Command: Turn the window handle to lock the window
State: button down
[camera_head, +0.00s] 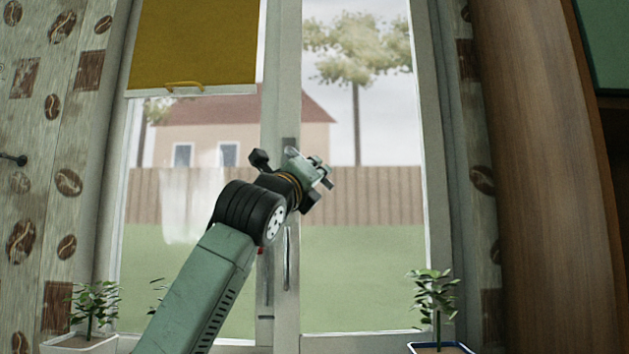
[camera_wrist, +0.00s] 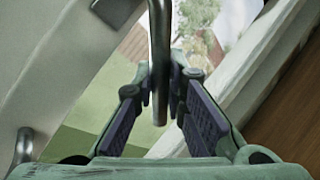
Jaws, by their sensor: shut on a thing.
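The window handle (camera_wrist: 159,40) is a smooth grey metal bar. In the wrist view it comes down from the top edge between my two fingers, and its rounded lower end shows between them. My gripper (camera_wrist: 172,78) is shut on this bar, with dark ridged pads on either side. In the head view my gripper (camera_head: 316,172) is in front of the middle frame of the window (camera_head: 285,60). There it hides the gripped handle and its contact with the fingers.
A second metal bar (camera_head: 287,258) hangs lower on the middle frame. A yellow blind (camera_head: 195,45) covers the upper left pane. Potted plants (camera_head: 435,295) stand at the lower right and lower left. A wooden panel (camera_head: 535,180) stands at the right.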

jog(key=c, duration=1.6)
grip_release()
jog(key=shift+s, duration=0.1)
jog(key=v, duration=1.2)
